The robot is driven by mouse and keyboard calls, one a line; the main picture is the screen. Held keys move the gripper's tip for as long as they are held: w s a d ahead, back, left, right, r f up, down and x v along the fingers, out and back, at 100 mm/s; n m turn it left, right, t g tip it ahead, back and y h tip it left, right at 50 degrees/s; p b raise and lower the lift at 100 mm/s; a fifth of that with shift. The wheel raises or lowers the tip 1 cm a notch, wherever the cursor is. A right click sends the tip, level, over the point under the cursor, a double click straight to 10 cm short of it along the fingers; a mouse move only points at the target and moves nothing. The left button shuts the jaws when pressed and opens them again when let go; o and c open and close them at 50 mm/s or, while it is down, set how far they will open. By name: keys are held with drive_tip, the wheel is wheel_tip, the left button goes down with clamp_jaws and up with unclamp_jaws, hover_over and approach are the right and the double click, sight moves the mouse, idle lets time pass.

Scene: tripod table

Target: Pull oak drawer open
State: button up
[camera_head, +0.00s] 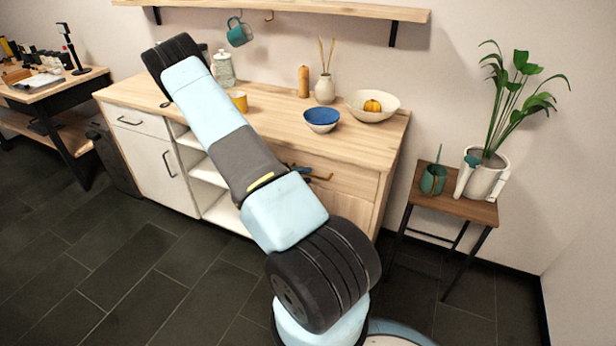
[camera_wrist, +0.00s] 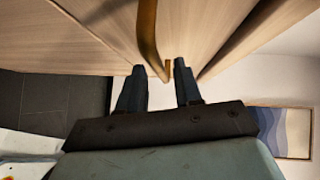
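The oak drawer (camera_head: 348,180) is at the right end of the kitchen counter, and its left part is hidden by my arm. It looks shut in the head view. Its brass handle (camera_head: 320,178) shows just right of my arm, and it also shows in the wrist view as a curved brass bar (camera_wrist: 148,35). My gripper (camera_wrist: 160,68) has its two dark fingers apart, with the handle's end at the gap between them. Whether a finger touches the handle I cannot tell. In the head view my arm hides most of the gripper; only a small blue bit shows by the handle.
A small side table (camera_head: 468,208) with a potted plant (camera_head: 487,178) stands to the right. Dark floor tiles in front are clear.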

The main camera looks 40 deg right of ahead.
drive_tip(key=shift+x, duration=1)
drive_tip(key=shift+c, duration=0.4)
clamp_jaws()
